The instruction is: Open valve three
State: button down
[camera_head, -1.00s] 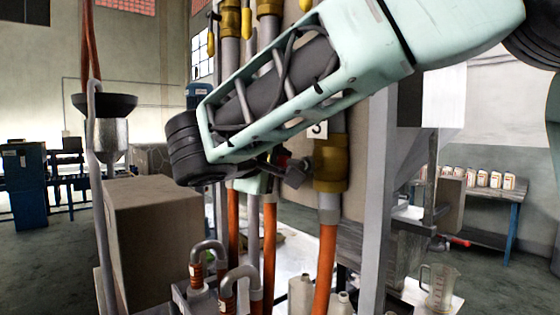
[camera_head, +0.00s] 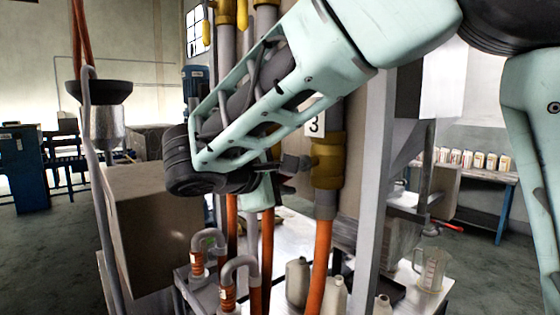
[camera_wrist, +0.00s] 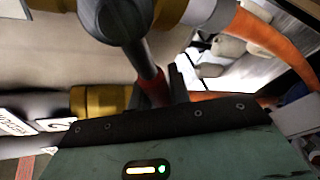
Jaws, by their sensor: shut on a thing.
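Valve three has a brass body (camera_head: 328,165) on a vertical pipe, just below a white plate marked 3 (camera_head: 315,125). An orange hose runs down from it. My gripper (camera_head: 286,172) is at the valve's left side, with its fingers partly hidden by my wrist. In the wrist view, my gripper (camera_wrist: 168,90) is shut on the red handle (camera_wrist: 154,88). The handle's dark grey lever (camera_wrist: 142,58) leads up to a round grey hub (camera_wrist: 122,18). The brass body also shows in the wrist view (camera_wrist: 190,11).
Another brass valve body (camera_wrist: 100,101) is close to my gripper. Orange hoses and curved grey spouts (camera_head: 240,272) stand below. Several bottles (camera_head: 297,280) and a clear jug (camera_head: 430,269) are on the bench. A grey post (camera_head: 375,190) stands right of valve three.

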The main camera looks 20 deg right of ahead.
jog(key=shift+s+d+f+n+g+p, duration=0.15)
jog(key=shift+s+f+n+g+p, duration=0.35)
jog(key=shift+n+p, duration=0.2)
jog(key=shift+s+d+f+n+g+p, duration=0.15)
jog(key=shift+s+f+n+g+p, duration=0.4)
jog(key=shift+p, duration=0.25)
jog(key=c, duration=1.3)
grip_release()
jog(key=b+v, duration=0.5)
jog(key=v, duration=1.2)
jog(key=shift+a, duration=0.3)
